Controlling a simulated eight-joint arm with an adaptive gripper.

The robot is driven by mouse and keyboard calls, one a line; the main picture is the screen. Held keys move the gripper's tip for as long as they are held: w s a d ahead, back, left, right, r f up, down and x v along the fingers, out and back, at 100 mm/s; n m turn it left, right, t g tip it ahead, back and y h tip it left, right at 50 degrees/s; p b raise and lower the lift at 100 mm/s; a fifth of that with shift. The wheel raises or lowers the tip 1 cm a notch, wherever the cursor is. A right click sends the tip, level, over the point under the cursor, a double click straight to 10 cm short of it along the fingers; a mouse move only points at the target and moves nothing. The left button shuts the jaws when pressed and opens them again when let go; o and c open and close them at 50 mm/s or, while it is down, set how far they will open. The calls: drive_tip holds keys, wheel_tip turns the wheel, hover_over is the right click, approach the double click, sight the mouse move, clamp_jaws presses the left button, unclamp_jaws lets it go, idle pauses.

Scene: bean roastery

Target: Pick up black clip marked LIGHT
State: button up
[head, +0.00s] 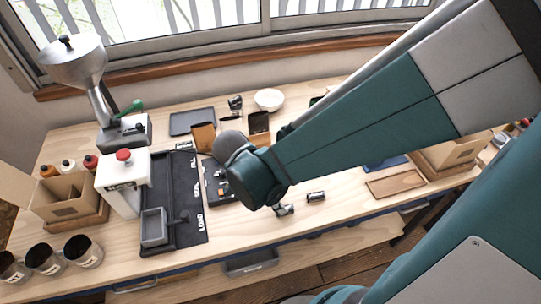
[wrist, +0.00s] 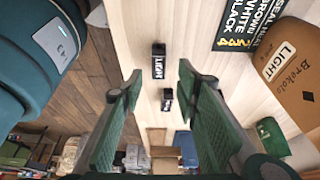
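The black clip marked LIGHT (wrist: 158,60) lies on the pale wooden table in the wrist view, its white lettering facing the camera. A second small black clip (wrist: 167,100) lies just below it in the picture, with a pale mark too small to read. My gripper (wrist: 158,78) is open, with its green ridged fingers apart on either side of the two clips in the picture. Nothing is held between the fingers. In the head view, my arm hides most of the gripper, and I cannot pick out the LIGHT clip there.
A brown bag labelled LIGHT (wrist: 290,75) and a black sign with yellow numbers (wrist: 245,25) lie right of the clips. A green packet (wrist: 272,137) is lower right. In the head view, a black mat (head: 185,215) and a white sealer-like machine (head: 122,180) stand left.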

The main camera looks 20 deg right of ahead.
drive_tip(key=shift+f, duration=0.1)
drive_tip(key=shift+b+x, duration=0.65)
drive_tip(key=shift+x, duration=1.85)
drive_tip(key=shift+s, duration=0.15)
drive_tip(key=shift+c, duration=0.3)
drive_tip(key=c, duration=0.7)
